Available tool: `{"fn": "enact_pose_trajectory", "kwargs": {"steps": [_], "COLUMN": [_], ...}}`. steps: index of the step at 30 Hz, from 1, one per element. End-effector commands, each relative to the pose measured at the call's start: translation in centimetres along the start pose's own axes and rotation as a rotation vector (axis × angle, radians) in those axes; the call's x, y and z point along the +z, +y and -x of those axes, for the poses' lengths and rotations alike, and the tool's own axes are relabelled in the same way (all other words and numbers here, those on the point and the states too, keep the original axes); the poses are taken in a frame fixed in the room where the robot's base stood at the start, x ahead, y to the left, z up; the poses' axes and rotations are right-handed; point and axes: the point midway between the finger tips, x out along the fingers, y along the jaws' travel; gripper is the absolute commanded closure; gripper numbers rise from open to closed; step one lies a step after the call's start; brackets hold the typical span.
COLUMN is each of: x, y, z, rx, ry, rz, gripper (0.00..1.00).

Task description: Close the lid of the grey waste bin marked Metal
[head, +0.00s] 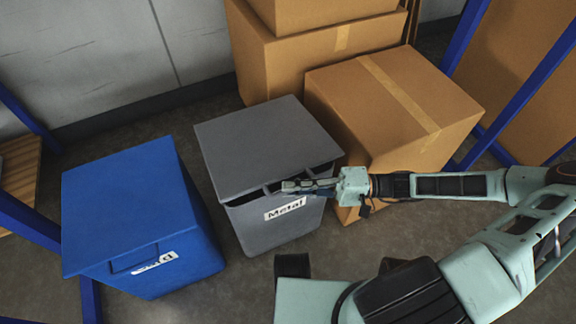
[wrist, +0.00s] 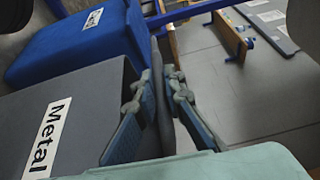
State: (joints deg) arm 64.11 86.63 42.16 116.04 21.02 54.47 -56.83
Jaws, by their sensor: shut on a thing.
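The grey waste bin (head: 255,232) stands in the middle of the head view, with a white "Metal" label on its front. Its grey lid (head: 262,145) is slightly raised at the front, with a dark gap under the front edge. My gripper (head: 288,187) is at the lid's front edge, just above the label. In the wrist view my gripper (wrist: 160,82) has its two blue-padded fingers on either side of a thin grey strip, which looks like the lid's edge (wrist: 165,112). The bin's front with the label (wrist: 45,138) shows at the left there.
A closed blue bin (head: 130,205) stands just left of the grey one. Brown cardboard boxes (head: 395,100) stand close behind and to the right. Blue rack posts (head: 515,90) rise at both sides. Bare floor shows in front of the bins.

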Motion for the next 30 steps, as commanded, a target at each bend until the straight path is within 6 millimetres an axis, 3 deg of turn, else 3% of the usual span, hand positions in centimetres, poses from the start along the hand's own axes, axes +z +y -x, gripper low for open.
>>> {"fn": "enact_pose_trajectory", "kwargs": {"steps": [6,12,30], "x": [0.4,0.4,0.3], "y": [4.1,6.2,7.7], "z": [0.2,0.3,0.5], "rx": [-0.044,-0.065,-0.064], "ry": [0.001,0.0,0.001], "rz": [0.096,0.152,0.177], "gripper": [1.0,1.0,1.0]}}
